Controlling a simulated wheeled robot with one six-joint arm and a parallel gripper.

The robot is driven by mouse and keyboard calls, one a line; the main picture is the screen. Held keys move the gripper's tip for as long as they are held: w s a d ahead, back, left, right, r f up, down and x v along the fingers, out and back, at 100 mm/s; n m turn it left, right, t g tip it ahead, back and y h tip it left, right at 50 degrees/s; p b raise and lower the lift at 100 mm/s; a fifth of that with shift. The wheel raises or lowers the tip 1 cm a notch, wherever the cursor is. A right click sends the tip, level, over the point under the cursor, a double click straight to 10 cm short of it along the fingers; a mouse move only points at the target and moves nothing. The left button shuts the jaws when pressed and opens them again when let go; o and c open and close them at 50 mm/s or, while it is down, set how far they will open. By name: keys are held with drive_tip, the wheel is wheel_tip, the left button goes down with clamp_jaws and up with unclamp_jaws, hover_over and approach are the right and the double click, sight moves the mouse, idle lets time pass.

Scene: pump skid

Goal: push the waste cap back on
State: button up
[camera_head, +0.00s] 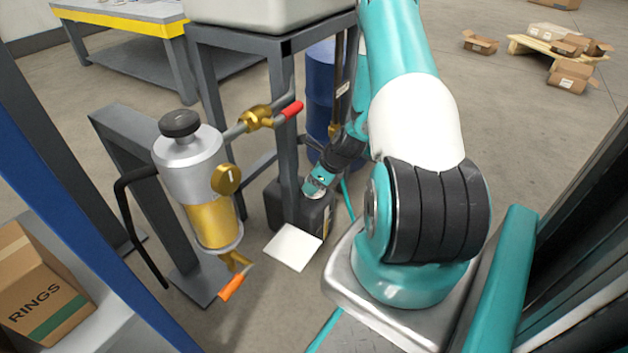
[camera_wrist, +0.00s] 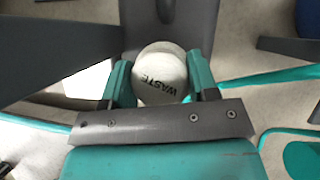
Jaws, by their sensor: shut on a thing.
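The round white cap, marked WASTE (camera_wrist: 160,76), sits between the two teal fingers of my gripper (camera_wrist: 161,82) in the wrist view. My gripper is shut on it. In the head view my gripper (camera_head: 317,186) points down over the dark waste can (camera_head: 316,216), which stands on the floor by the grey frame leg. In the wrist view a dark grey surface, apparently the can (camera_wrist: 190,25), lies behind the cap. The can's mouth is hidden, so I cannot tell whether the cap touches it.
A white sheet (camera_head: 292,247) lies on the floor in front of the can. A filter unit with a yellow bowl (camera_head: 211,222) and an orange-handled drain valve (camera_head: 232,286) stand to the left. A red-handled valve (camera_head: 291,110) juts out above. A blue drum (camera_head: 321,85) stands behind.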

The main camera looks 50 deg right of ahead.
drive_tip(key=shift+f, duration=0.15)
drive_tip(key=o, duration=1.1)
drive_tip(key=p+v, duration=0.8)
drive_tip(key=v, duration=0.9)
drive_tip(key=shift+r+p, duration=0.25)
drive_tip(key=shift+p, duration=0.15)
drive_tip(key=shift+s, duration=0.1)
